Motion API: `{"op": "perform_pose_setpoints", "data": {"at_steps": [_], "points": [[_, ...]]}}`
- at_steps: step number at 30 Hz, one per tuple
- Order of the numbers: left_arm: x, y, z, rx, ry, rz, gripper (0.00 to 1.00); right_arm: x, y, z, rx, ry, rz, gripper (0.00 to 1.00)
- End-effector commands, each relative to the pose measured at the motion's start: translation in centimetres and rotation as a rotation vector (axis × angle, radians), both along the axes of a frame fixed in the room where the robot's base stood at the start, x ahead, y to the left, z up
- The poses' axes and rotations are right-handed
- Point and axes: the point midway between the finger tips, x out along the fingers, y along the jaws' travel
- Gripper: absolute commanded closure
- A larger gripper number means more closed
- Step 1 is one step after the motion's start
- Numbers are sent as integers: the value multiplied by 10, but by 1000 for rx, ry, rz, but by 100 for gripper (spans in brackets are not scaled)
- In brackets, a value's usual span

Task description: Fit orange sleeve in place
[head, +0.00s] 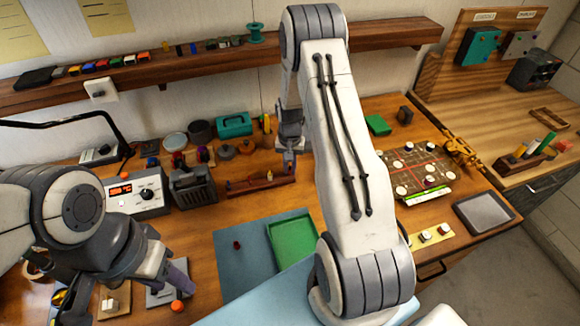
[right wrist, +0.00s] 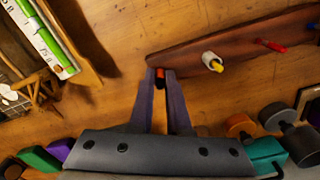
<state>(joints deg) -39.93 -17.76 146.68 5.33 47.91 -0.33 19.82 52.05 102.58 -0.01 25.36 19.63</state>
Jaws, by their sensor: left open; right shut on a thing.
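My right gripper (right wrist: 160,78) is shut on a small orange sleeve (right wrist: 160,73), which shows between the fingertips in the right wrist view. The sleeve is at the end of a dark reddish wooden stand (right wrist: 190,54); I cannot tell whether they touch. A white post with a yellow tip (right wrist: 212,62) and a red piece (right wrist: 270,45) are further along the stand. In the head view my right gripper (head: 290,165) is at the right end of the stand (head: 245,187), and the sleeve cannot be made out. My left gripper (head: 125,300) is open at lower left.
A green tray (head: 293,243) lies on a blue mat (head: 232,262) in front of the stand. A power supply (head: 138,190) stands left, and a checkered game board (head: 425,165) lies right. A teal box (head: 234,124) is behind. An orange-knobbed joystick (head: 177,306) is near my left gripper.

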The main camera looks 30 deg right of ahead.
Motion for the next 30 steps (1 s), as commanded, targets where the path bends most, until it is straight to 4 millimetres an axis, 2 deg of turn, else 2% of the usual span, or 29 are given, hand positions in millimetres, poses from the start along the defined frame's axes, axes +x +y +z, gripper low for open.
{"op": "perform_pose_setpoints", "data": {"at_steps": [9, 10, 12, 13, 19, 20, 21, 22, 30], "points": [[0, 0, -1, 0, 0, 0, 50, 0, 0, -2, 0, 0, 0, 100], [0, 0, -1, 0, 0, 0, 50, 0, 0, -2, 0, 0, 0, 81], [0, 0, -1, 0, 0, 0, 50, 0, 0, -2, 0, 0, 0, 54], [0, 0, -1, 0, 0, 0, 50, 0, 0, -2, 0, 0, 0, 50], [0, 0, -1, 0, 0, 0, 50, 0, 0, -2, 0, 0, 0, 50], [0, 0, -1, 0, 0, 0, 50, 0, 0, -2, 0, 0, 0, 46], [0, 0, -1, 0, 0, 0, 50, 0, 0, -2, 0, 0, 0, 31], [0, 0, -1, 0, 0, 0, 50, 0, 0, -2, 0, 0, 0, 25], [0, 0, -1, 0, 0, 0, 50, 0, 0, -2, 0, 0, 0, 25]]}}
